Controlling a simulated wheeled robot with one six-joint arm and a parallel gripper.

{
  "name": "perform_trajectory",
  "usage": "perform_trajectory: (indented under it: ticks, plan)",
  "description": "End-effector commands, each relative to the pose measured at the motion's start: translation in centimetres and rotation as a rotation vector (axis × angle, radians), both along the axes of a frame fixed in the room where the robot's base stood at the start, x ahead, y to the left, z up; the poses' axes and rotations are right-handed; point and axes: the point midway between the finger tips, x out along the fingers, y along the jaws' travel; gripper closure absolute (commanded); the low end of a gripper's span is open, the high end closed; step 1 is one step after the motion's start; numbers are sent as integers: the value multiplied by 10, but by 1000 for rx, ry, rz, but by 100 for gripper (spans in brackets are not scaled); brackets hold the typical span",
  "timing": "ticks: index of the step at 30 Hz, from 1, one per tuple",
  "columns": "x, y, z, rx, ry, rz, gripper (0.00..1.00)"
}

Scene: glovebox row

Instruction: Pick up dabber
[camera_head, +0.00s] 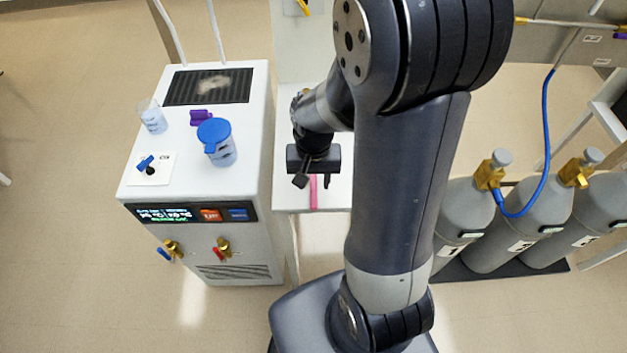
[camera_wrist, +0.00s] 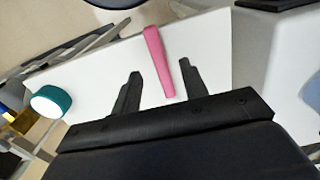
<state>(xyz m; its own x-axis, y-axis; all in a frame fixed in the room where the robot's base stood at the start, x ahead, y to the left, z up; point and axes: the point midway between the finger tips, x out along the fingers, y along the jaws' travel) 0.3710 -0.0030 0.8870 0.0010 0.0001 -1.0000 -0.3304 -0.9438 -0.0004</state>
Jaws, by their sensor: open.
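A slim pink stick, which looks like the dabber (camera_wrist: 158,58), lies on a white surface (camera_wrist: 105,72). It widens toward its far end in the wrist view. My gripper (camera_wrist: 160,69) is open, and the stick shows between its two dark fingers in that view, with no finger seen touching it. The head view shows the gripper (camera_head: 314,182) pointing down over the narrow white bench (camera_head: 285,185). Part of the pink stick (camera_head: 313,196) shows just below the fingers there; my gripper hides the rest. The height of the fingers above the stick is hard to tell.
A white cabinet (camera_head: 240,140) stands left of the bench, bearing a blue-lidded jug (camera_head: 221,152), a beaker (camera_head: 152,117) and a purple item (camera_head: 201,117). Grey gas cylinders (camera_head: 515,235) stand at right. A teal-rimmed round item (camera_wrist: 52,101) is left of my gripper.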

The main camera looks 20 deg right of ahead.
Motion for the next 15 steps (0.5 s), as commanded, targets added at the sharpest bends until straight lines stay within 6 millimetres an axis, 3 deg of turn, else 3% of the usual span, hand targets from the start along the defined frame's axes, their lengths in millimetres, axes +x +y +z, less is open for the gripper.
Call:
perform_trajectory:
  ticks: [6,15]
  plan:
    - [-2,0,-28,0,4,0,58]
    - [-1,0,-34,0,0,0,58]
